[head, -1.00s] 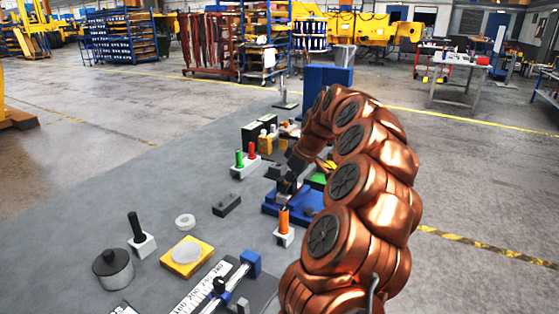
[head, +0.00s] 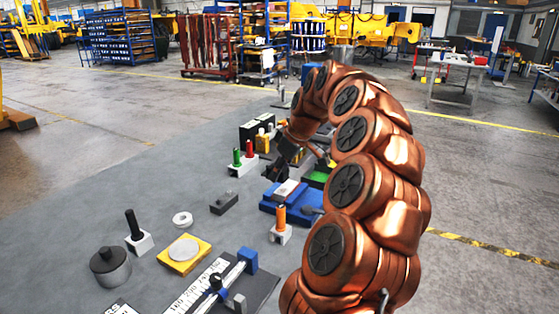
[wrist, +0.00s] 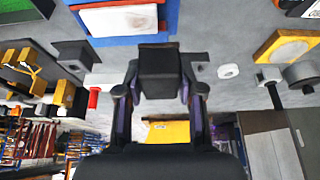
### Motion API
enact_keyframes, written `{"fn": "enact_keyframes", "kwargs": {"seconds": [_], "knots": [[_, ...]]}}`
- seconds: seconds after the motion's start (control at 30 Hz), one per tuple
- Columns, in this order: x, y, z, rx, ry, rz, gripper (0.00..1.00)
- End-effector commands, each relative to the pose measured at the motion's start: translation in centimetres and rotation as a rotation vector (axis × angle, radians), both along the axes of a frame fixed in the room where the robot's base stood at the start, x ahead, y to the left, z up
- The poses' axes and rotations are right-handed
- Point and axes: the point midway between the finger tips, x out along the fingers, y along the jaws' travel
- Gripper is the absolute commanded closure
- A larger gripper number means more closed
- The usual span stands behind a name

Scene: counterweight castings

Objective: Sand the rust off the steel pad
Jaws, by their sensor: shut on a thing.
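The steel pad (head: 287,189) sits on a blue fixture (head: 268,205). In the wrist view the pad (wrist: 118,20) looks pale grey-white, with a thin reddish-brown edging, on the blue fixture (wrist: 178,16). My gripper (head: 277,168) is raised just behind and left of the fixture in the head view. In the wrist view my gripper (wrist: 160,88) is shut on a dark block (wrist: 160,70), which looks like the sanding block. The block shows apart from the pad there. Its working face is hidden.
An orange-handled piece (head: 281,222) stands at the fixture's front. Green and red pegs (head: 243,160) stand to its left. A grey block (head: 224,203), a white ring (head: 182,219) and a yellow tray (head: 170,262) lie farther left. Bare grey table separates them.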

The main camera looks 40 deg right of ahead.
Motion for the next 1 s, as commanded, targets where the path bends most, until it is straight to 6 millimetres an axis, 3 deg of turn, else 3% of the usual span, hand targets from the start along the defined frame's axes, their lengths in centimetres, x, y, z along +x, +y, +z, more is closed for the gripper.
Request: {"fn": "enact_keyframes", "kwargs": {"seconds": [0.3,1.0], "knots": [[0.0,0.0,2.4,-0.001,-0.001,0.000,0.95],[-0.2,-0.3,2.5,0.000,-0.001,-0.006,0.95]]}}
